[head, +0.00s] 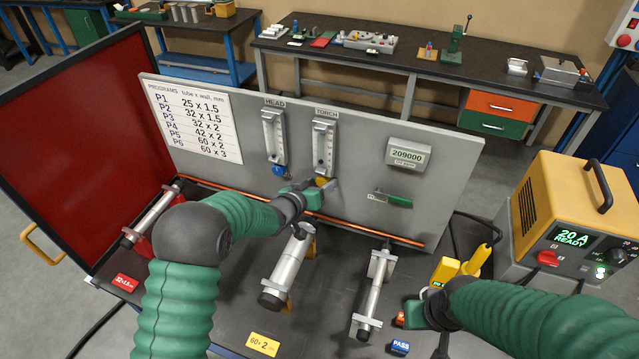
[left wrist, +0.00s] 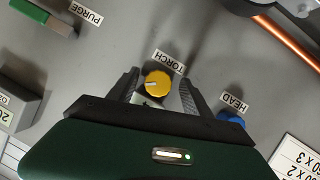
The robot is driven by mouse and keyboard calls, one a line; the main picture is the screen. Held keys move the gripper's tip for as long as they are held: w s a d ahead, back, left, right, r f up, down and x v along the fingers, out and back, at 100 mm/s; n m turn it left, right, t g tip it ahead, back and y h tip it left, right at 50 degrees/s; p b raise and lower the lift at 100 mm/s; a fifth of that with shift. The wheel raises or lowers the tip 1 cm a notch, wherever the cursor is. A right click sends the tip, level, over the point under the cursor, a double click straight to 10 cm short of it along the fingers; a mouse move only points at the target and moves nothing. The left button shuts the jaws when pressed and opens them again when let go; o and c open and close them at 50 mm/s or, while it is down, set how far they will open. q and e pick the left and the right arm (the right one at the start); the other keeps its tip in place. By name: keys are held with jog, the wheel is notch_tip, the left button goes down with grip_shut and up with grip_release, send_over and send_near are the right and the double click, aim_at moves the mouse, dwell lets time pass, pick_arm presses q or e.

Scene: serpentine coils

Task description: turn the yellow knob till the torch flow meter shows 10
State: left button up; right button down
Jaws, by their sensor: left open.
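The yellow knob (head: 321,181) sits on the grey panel under the torch flow meter (head: 324,145); the meter's reading is too small to make out. In the left wrist view the yellow knob (left wrist: 157,83) shows beside the TORCH label, with a pale pointer line on its face. My left gripper (head: 323,189) is open at the panel; its fingers (left wrist: 158,92) stand on either side of the knob, with gaps visible. My right gripper (head: 412,315) is low over the bench at the lower right, its jaws unclear.
The head flow meter (head: 273,137) with its blue knob (head: 279,170) is just left. A green purge switch (head: 398,200) and a counter box (head: 408,154) are to the right. Metal tubes (head: 288,266) on holders and a yellow power source (head: 570,215) stand around the bench.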

pick_arm(q)
jog(key=shift+s, duration=0.1)
grip_shut()
jog(key=shift+m+b, duration=0.3)
jog(key=shift+b, duration=0.4)
jog(key=m+y+b, duration=0.1)
jog(key=b, duration=0.3)
jog(key=m+y+b, duration=0.1)
jog(key=m+b, duration=0.1)
jog(key=b, duration=0.3)
jog(key=shift+d+f+t+y, duration=0.2)
jog(key=shift+t+y, duration=0.1)
jog(key=shift+y, duration=0.1)
pick_arm(e)
notch_tip(320, 180, down, 11)
jog(key=shift+s, duration=0.1)
pick_arm(q)
jog(key=shift+r+m+y+b, duration=0.3)
jog(key=shift+m+b, duration=0.3)
jog(key=shift+b, duration=0.55)
pick_arm(e)
jog(key=shift+x, duration=0.9)
jog(key=shift+s, duration=0.2)
pick_arm(q)
grip_release()
jog(key=shift+s, duration=0.15)
